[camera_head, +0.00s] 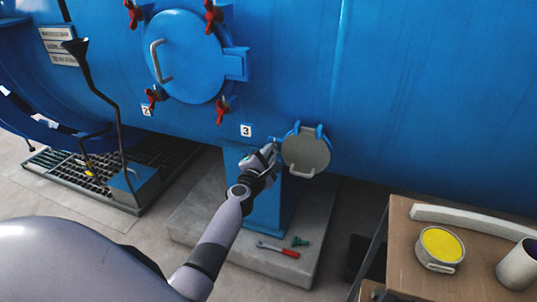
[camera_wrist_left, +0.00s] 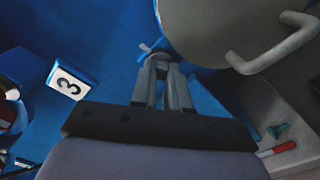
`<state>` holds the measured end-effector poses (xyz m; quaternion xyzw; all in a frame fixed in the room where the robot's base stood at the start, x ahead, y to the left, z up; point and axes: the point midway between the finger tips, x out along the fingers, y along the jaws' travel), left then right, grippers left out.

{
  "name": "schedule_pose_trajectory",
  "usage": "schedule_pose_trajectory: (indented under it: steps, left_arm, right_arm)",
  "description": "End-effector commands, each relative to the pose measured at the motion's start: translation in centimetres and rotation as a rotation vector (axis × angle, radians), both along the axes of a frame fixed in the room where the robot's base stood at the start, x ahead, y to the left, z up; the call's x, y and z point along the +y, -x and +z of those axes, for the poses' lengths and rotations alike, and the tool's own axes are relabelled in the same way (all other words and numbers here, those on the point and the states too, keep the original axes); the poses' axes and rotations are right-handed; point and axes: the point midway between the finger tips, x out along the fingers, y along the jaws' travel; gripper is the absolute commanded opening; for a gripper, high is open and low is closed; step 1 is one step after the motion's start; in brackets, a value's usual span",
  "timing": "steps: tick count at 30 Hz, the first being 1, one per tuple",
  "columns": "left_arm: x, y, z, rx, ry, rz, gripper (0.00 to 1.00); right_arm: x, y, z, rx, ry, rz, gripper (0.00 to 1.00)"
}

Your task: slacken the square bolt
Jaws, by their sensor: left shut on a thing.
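My left gripper (camera_head: 269,155) reaches to the left edge of the small round grey hatch lid (camera_head: 306,151). In the left wrist view its two fingers (camera_wrist_left: 158,60) are shut on a small light-grey piece (camera_wrist_left: 151,48) beside the lid (camera_wrist_left: 215,25), which looks like the square bolt. The fingers hide most of that piece, so its square shape does not show. The lid has a bent grey handle (camera_wrist_left: 275,48). My right gripper is not in view.
A red-handled tool (camera_head: 278,249) and a green piece (camera_head: 299,241) lie on the concrete plinth (camera_head: 255,268) below. A large round hatch (camera_head: 188,60) with red clamps is at upper left. A wooden table (camera_head: 400,225) with a yellow-topped tin (camera_head: 441,245) stands at right.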

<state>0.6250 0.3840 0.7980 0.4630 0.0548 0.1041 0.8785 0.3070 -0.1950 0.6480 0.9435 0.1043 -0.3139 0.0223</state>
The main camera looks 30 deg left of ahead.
Motion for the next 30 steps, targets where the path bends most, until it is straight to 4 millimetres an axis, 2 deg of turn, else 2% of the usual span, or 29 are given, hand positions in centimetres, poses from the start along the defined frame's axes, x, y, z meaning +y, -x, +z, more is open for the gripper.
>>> schedule_pose_trajectory:
  steps: [6,15,30]
  left_arm:
    - [-0.13,0.03,-0.20,-0.042,0.183,0.000,0.00]
    - [-0.14,0.02,-0.23,-0.082,0.353,0.000,0.00]
    - [-0.14,0.01,-0.23,-0.100,0.426,0.000,0.00]
  right_arm:
    - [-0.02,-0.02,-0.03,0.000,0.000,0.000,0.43]
    - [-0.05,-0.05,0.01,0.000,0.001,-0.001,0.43]
    - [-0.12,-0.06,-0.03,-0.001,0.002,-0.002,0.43]
